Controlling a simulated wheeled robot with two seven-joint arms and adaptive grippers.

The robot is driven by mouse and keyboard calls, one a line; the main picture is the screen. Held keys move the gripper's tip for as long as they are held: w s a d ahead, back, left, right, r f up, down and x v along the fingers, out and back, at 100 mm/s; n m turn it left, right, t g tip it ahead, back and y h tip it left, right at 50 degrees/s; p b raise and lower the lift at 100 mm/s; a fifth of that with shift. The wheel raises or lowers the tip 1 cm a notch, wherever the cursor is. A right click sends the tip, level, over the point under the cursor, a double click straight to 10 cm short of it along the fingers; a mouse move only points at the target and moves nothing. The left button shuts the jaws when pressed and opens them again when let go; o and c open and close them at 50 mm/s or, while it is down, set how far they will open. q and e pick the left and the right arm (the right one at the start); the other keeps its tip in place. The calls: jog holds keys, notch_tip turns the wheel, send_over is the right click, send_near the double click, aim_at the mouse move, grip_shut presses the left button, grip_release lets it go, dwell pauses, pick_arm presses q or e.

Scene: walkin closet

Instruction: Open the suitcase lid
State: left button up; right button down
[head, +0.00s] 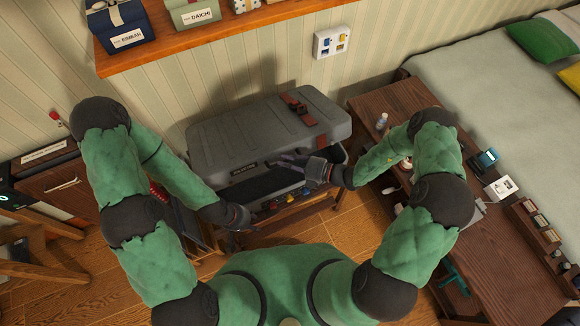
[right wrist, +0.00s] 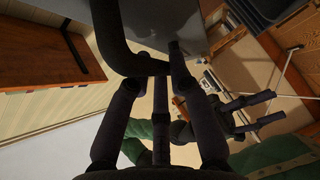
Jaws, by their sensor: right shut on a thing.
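The grey suitcase (head: 225,135) sits on a low stand against the wall, with a reddish-brown strap over its lid. A dark band shows under the lid's front edge, and the lid looks slightly raised.
A wooden shelf (head: 230,32) with boxes hangs above the suitcase. A wooden bench (head: 400,100) with small items stands to the right, beside a bed (head: 470,75). A wooden cabinet (head: 60,185) is at the left. Small coloured items (head: 285,202) lie below the lid's front.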

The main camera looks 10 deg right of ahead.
aim_at(282, 143)
jog(key=shift+m+h, duration=0.3)
jog(key=w+r+p, duration=0.1)
jog(key=r, duration=0.1)
jog(key=w+r+p, duration=0.1)
jog(key=r, duration=0.1)
jog(key=w+a+r+p, duration=0.1)
jog(key=w+r+p, duration=0.1)
jog(key=shift+a+r, duration=0.1)
jog(key=shift+r, duration=0.1)
pick_arm(q)
jog(key=shift+r+p, duration=0.45)
jog(key=shift+r, duration=2.45)
pick_arm(e)
jog(key=shift+w+a+r, duration=0.15)
jog(key=shift+w+r, duration=0.4)
jog(key=shift+w, duration=0.05)
pick_arm(q)
jog(key=shift+c, duration=0.3)
